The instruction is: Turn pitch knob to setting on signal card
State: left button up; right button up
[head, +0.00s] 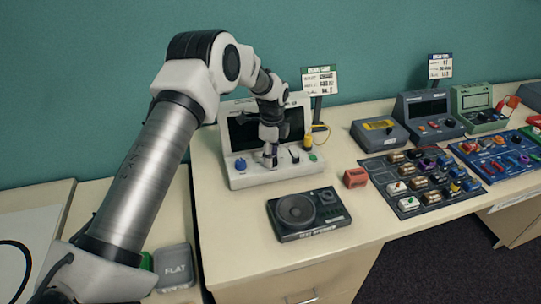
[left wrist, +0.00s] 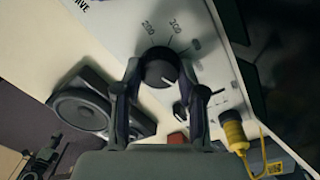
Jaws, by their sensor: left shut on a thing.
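A white signal generator panel (head: 262,178) with a dark screen stands at the back of the table. My left gripper (head: 270,158) reaches down onto its front controls and hides the knob there. In the left wrist view, a round black knob (left wrist: 160,68) sits between my two fingertips, which are shut on its sides. Printed marks reading about 200 and 300 surround it; its exact pointer setting is hard to tell. The signal card (head: 319,80) stands behind the panel; its small text is not legible to me. My right gripper is not in view.
A blue knob (head: 240,164), a green button (head: 313,158) and a yellow plug (head: 307,141) with a cable are close by. A black speaker (head: 308,213) lies in front, and a red block (head: 355,178) to the right. Other consoles fill the right side.

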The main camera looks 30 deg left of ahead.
pick_arm(q)
jog(key=shift+s+d+f, duration=0.1)
jog(key=shift+s+f, duration=0.05)
jog(key=shift+f, duration=0.1)
jog(key=o, duration=1.1)
jog(key=shift+o, duration=0.2)
jog(key=shift+w+d+r, duration=0.1)
jog(key=shift+w, duration=0.1)
notch_tip(320, 180, up, 12)
jog(key=shift+w, duration=0.35)
